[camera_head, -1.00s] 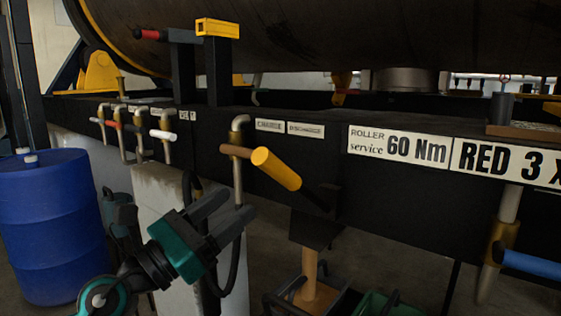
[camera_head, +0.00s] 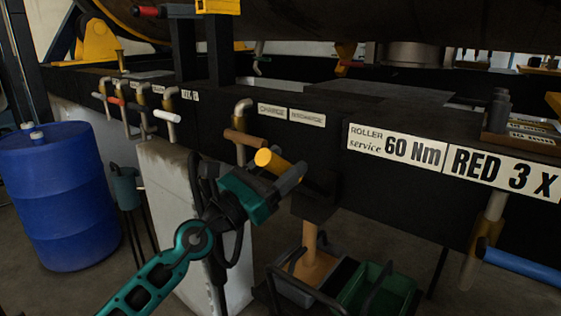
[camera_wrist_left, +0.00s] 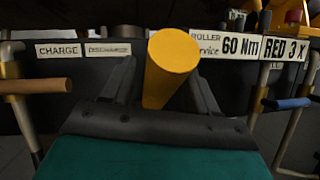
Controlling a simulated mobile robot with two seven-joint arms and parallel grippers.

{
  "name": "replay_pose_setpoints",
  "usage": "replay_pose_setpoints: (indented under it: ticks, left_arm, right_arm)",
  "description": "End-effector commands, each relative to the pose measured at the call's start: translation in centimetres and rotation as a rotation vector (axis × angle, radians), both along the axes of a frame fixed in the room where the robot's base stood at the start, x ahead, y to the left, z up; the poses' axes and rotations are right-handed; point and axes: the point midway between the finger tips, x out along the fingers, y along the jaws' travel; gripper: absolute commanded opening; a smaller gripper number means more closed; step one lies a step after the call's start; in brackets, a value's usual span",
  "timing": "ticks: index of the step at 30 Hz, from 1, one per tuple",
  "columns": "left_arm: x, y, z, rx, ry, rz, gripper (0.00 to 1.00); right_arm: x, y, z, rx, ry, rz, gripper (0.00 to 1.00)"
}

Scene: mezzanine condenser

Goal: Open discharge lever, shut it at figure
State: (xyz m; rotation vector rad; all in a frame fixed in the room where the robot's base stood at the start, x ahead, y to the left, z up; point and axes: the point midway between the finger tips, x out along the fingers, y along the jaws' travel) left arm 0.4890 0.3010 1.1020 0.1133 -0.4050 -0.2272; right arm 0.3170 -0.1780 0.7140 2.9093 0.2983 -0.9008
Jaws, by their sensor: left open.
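The yellow lever handle (camera_head: 277,160) sits under the DISCHARGE label (camera_head: 307,118) on the black beam, sticking out toward me. In the left wrist view its round yellow end (camera_wrist_left: 170,65) rises between the fingers. My left gripper (camera_head: 290,178) is open at the handle, one finger on each side; whether either finger touches it cannot be told. The gripper partly hides the lever's lower part and mount. The brown-handled lever (camera_head: 244,138) is under the CHARGE label (camera_head: 272,111), left of the yellow one. My right gripper is out of view.
Several small levers (camera_head: 140,100) line the beam at left. A blue drum (camera_head: 60,200) stands at far left, and a pale block (camera_head: 165,205) stands behind my arm. A green crate (camera_head: 375,290) is on the floor below. A blue handle (camera_head: 520,268) sticks out at right.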

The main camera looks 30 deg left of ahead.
Motion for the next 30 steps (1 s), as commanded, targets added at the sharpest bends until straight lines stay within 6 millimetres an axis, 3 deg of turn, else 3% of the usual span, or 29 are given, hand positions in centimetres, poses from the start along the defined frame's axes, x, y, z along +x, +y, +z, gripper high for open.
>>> replay_pose_setpoints:
  ticks: [5, 23, 30]
  left_arm:
    - [-0.01, 0.01, -0.03, 0.000, 0.000, 0.000, 0.58]
    - [-0.04, 0.02, 0.02, 0.000, -0.001, 0.000, 0.01]
    - [-0.04, 0.03, 0.03, 0.000, -0.001, 0.000, 0.00]
  right_arm:
    - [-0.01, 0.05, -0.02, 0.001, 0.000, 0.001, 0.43]
    - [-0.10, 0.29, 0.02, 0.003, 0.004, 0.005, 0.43]
    - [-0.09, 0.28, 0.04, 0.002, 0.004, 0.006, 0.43]
